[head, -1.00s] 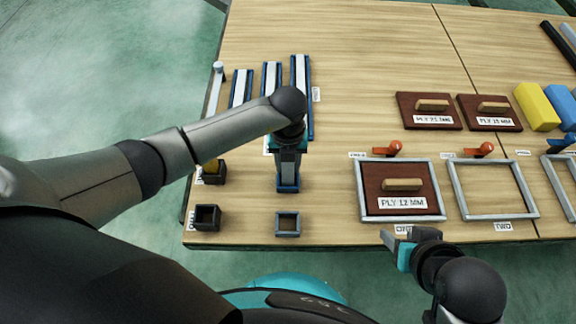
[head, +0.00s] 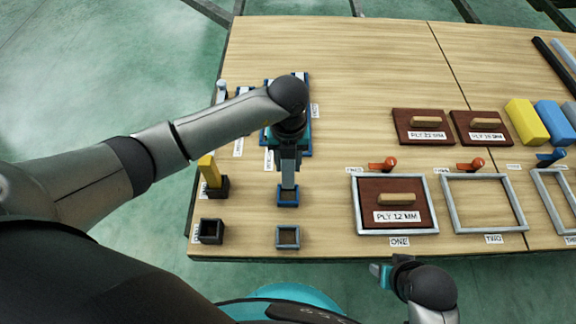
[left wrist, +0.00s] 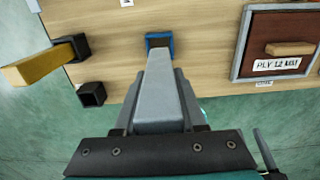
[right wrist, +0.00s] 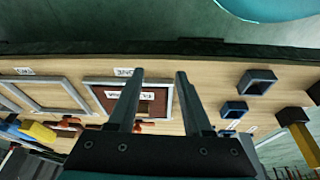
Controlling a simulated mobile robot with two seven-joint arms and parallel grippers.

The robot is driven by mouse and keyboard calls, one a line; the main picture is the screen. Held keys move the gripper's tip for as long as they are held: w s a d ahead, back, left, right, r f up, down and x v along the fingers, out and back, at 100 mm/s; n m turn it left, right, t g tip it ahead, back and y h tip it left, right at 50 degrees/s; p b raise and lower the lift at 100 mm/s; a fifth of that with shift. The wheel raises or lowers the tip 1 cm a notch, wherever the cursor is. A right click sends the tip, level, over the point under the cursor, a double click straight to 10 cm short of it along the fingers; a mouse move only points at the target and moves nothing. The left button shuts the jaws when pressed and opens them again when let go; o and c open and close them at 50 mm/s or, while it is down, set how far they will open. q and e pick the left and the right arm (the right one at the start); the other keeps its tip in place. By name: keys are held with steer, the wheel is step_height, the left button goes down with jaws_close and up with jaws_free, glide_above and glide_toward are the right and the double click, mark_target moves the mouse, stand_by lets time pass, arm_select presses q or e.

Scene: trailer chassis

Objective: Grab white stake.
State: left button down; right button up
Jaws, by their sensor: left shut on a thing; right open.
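A pale grey-white stake (head: 288,173) stands roughly upright over the blue socket (head: 288,199). My left gripper (head: 288,153) is shut on the stake's upper part. In the left wrist view the stake (left wrist: 163,75) runs from between the fingers (left wrist: 158,98) toward the blue socket (left wrist: 159,39). I cannot tell whether its lower end is still inside the socket or just above it. My right gripper (head: 381,273) is open and empty in front of the table's near edge; its spread fingers (right wrist: 160,78) show in the right wrist view.
A yellow stake (head: 208,171) stands in a black socket at left. An empty black socket (head: 211,222) and a grey socket (head: 288,227) sit near the front. Blue-edged trays (head: 309,112) lie behind my left arm. Framed plywood (head: 394,180) and an empty frame (head: 484,179) are at right.

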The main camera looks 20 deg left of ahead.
arm_select(q)
step_height(320, 180, up, 9)
steer(key=p, duration=0.3)
steer(key=shift+r, duration=0.1)
steer(key=shift+r+p, duration=0.55)
steer(key=shift+r, duration=0.55)
arm_select(e)
steer(key=s+d+f+g, duration=0.1)
steer(key=s+f, duration=0.3)
steer(key=f, duration=0.5)
steer(key=shift+s+d, duration=0.15)
steer(key=shift+d, duration=0.15)
